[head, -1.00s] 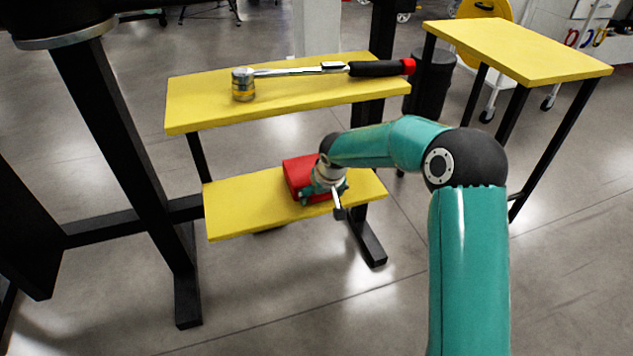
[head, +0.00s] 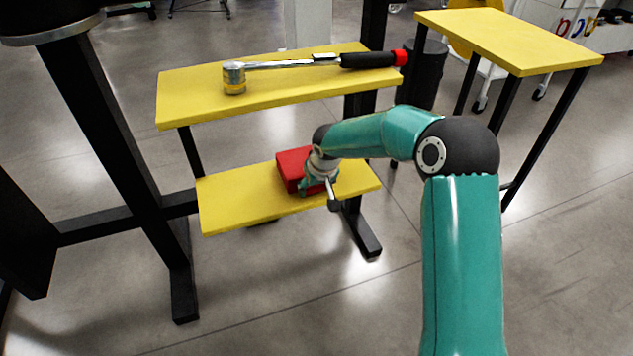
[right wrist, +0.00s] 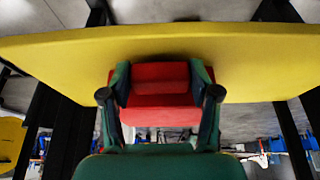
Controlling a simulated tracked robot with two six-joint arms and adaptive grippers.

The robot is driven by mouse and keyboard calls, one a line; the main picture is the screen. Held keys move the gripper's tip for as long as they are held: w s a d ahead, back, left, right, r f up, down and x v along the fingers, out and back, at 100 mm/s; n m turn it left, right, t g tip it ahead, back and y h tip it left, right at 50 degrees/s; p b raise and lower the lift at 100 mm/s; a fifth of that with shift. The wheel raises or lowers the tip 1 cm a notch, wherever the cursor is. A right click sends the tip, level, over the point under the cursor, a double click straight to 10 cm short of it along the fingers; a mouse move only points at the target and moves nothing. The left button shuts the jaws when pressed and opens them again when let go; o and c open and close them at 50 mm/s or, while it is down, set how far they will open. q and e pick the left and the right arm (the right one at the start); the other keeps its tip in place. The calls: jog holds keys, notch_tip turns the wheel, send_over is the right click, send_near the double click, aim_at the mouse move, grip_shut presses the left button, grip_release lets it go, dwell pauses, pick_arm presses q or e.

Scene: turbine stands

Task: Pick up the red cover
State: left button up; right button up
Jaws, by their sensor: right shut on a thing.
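The red cover (head: 292,168) is at the lower yellow shelf (head: 237,201) of the stand in the head view, toward the shelf's right part. My right gripper (head: 312,186) is at its front right side and hides part of it. In the right wrist view the red cover (right wrist: 160,90) sits between the two fingers of my right gripper (right wrist: 160,98), which are shut on it. The yellow shelf edge (right wrist: 60,52) lies just behind it there. I cannot tell whether the cover still touches the shelf. My left gripper is not in view.
A torque wrench (head: 310,63) with a black and red handle lies on the upper yellow shelf (head: 190,105), above the cover. Another yellow table (head: 510,42) stands at the right. A black post (head: 115,130) stands at the left. The floor in front is open.

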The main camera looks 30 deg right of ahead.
jog(key=shift+r+p, duration=0.35)
jog(key=shift+r, duration=0.45)
notch_tip(320, 180, up, 2)
jog(key=shift+r+p, duration=0.2)
jog(key=shift+p, duration=0.45)
jog(key=s+a+b, duration=0.1)
jog(key=s+a, duration=0.3)
jog(key=s, duration=1.3)
jog(key=shift+s+a+f+b, duration=0.15)
jog(key=shift+s+f+b, duration=0.1)
jog(key=shift+f+b, duration=0.1)
